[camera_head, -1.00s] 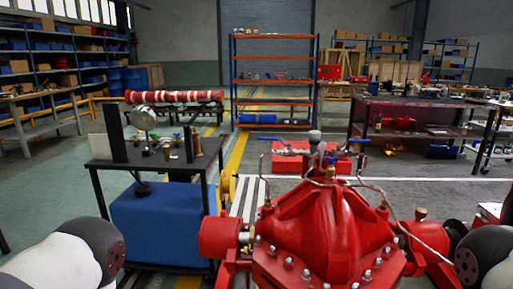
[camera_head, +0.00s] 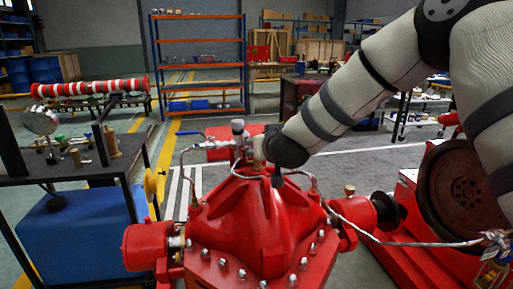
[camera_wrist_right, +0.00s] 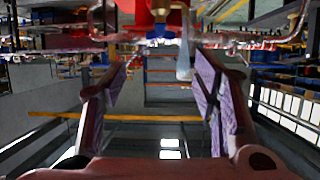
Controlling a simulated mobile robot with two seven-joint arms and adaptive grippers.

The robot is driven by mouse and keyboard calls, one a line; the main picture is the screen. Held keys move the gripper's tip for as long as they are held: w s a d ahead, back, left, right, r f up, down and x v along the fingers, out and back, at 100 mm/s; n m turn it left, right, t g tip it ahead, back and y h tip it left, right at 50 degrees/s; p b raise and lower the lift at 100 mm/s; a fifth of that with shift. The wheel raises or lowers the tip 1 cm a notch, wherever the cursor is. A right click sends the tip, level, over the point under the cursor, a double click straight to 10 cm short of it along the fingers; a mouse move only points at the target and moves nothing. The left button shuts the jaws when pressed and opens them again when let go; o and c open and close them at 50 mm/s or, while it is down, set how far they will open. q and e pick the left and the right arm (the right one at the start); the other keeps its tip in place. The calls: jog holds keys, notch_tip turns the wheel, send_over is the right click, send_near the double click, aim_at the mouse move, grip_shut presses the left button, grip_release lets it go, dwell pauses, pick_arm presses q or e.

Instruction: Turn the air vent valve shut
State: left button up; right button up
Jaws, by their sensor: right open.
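The red pump casing (camera_head: 255,225) stands in the middle of the head view. Small valve fittings and thin pipes sit on its top, with a grey round-topped fitting (camera_head: 238,127) and a blue lever (camera_head: 189,133) to its left. My right arm comes in from the right, and its dark gripper (camera_head: 280,150) is at these fittings, covering part of them. In the right wrist view the two fingers (camera_wrist_right: 160,75) are spread apart. A pale blue lever-like piece (camera_wrist_right: 184,60) shows between them, near the right finger; contact cannot be told. My left gripper is not in view.
A dark table (camera_head: 65,172) with small parts and a round gauge (camera_head: 40,120) stands at the left. A large dark wheel (camera_head: 460,190) is at the right, close below my right arm. An orange-framed shelf (camera_head: 198,65) stands behind.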

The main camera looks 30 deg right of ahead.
jog(key=x, duration=0.4)
jog(key=f+b+x, duration=0.1)
jog(key=x, duration=0.3)
jog(key=shift+s+f, duration=0.1)
jog(key=shift+f, duration=0.05)
jog(key=shift+w+b, duration=0.3)
jog(key=shift+w, duration=0.1)
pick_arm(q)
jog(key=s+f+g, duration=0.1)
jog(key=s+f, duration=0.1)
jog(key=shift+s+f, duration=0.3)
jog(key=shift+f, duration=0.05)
pick_arm(e)
jog(key=shift+r, duration=0.2)
jog(key=c, duration=1.2)
